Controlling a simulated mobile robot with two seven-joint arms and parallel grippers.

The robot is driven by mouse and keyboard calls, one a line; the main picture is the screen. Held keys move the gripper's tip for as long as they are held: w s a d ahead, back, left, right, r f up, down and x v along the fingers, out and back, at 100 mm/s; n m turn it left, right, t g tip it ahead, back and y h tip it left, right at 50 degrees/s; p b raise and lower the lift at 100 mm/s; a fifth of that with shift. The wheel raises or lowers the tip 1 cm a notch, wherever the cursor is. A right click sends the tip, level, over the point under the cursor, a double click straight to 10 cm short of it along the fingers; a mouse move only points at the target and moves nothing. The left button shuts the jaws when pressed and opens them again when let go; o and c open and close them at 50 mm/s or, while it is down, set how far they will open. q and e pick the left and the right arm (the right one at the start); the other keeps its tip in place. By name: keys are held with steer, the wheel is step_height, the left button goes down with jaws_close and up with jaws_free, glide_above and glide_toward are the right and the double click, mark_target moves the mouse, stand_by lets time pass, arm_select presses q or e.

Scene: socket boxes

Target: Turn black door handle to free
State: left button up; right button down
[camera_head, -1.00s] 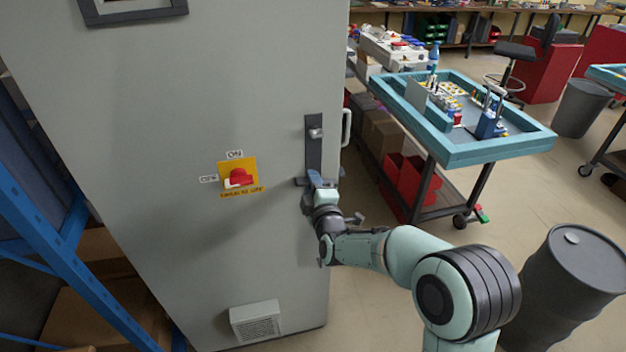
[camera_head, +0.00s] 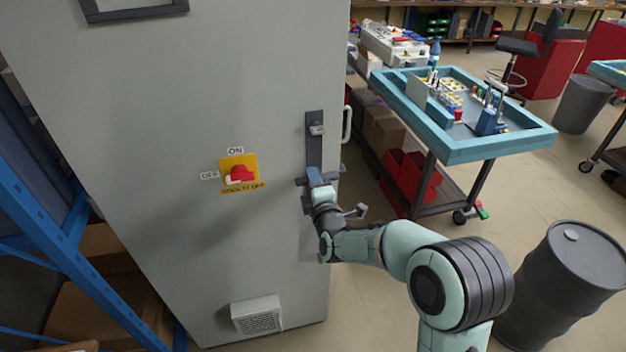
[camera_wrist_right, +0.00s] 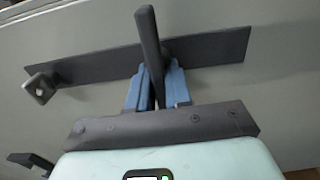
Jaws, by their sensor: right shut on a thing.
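The grey cabinet door (camera_head: 110,130) fills the left half of the head view. A dark backplate (camera_head: 314,140) is mounted upright near the door's right edge. The black door handle (camera_wrist_right: 149,45) stands out from this plate in the right wrist view. My right gripper (camera_head: 314,175) is at the lower part of the plate. In the right wrist view its blue fingers (camera_wrist_right: 158,88) sit on both sides of the handle and are shut on it. In the head view the gripper mostly hides the handle. My left gripper is not in view.
A red rotary switch (camera_head: 240,174) on a yellow plate sits left of the handle. A blue-topped cart (camera_head: 480,150) stands to the right, and a dark barrel (camera_head: 565,285) at the lower right. A blue rack (camera_head: 70,260) is at the left.

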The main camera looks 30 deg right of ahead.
steer(key=c, duration=1.1)
jaws_free()
steer(key=shift+c, duration=0.2)
steer(key=shift+s, duration=0.1)
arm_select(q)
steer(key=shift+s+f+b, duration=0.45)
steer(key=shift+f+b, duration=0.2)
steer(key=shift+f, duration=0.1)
arm_select(e)
steer(key=v, duration=1.3)
steer(key=shift+s, duration=0.15)
